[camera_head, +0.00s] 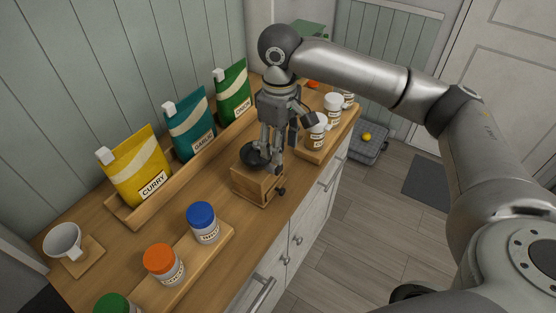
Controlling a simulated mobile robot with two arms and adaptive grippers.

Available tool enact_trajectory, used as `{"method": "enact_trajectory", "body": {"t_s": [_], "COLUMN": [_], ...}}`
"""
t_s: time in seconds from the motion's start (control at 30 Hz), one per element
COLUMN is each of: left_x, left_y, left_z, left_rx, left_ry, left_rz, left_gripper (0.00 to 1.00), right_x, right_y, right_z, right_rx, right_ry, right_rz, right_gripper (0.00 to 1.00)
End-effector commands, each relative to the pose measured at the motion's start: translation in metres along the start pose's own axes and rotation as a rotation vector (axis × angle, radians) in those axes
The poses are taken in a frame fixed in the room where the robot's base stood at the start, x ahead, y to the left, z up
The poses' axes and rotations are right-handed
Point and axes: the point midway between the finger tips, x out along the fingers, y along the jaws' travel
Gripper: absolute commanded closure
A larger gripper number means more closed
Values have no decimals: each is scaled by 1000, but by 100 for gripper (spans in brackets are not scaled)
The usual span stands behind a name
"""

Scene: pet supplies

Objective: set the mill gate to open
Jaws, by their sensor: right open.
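The mill (257,186) is a small wooden box with a dark bowl-shaped top, standing on the wooden counter. A dark knob shows low on its right side. My right gripper (268,163) points down over the mill's top, with its fingers apart at the dark bowl. The fingers hide part of the bowl. I cannot tell whether they touch it. No gate can be made out clearly, so its setting cannot be told. My left gripper is out of view.
Curry (140,175), garlic (190,125) and onion (233,92) pouches stand in a wooden rack behind. Jars with blue (203,223) and orange (164,264) lids stand on a board in front. More jars (316,132) stand to the right.

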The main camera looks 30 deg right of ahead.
Motion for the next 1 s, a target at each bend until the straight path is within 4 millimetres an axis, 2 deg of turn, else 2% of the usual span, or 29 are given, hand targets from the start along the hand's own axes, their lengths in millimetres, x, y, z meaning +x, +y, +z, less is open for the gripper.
{"method": "enact_trajectory", "body": {"t_s": [0.1,0.2,0.4,0.6,0.77,1.0], "left_x": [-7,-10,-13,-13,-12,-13], "left_y": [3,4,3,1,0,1], "left_z": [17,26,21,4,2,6], "left_rx": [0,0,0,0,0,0], "left_ry": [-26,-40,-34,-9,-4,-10], "left_rz": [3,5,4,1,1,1], "left_gripper": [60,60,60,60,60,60], "right_x": [23,41,65,72,72,72], "right_y": [0,0,0,0,0,0], "right_z": [1,1,1,0,0,0], "right_rx": [1,0,0,-1,-1,-1], "right_ry": [-4,-4,-2,1,1,1], "right_rz": [-1,-1,0,0,0,0], "right_gripper": [54,54,54,54,54,82]}}
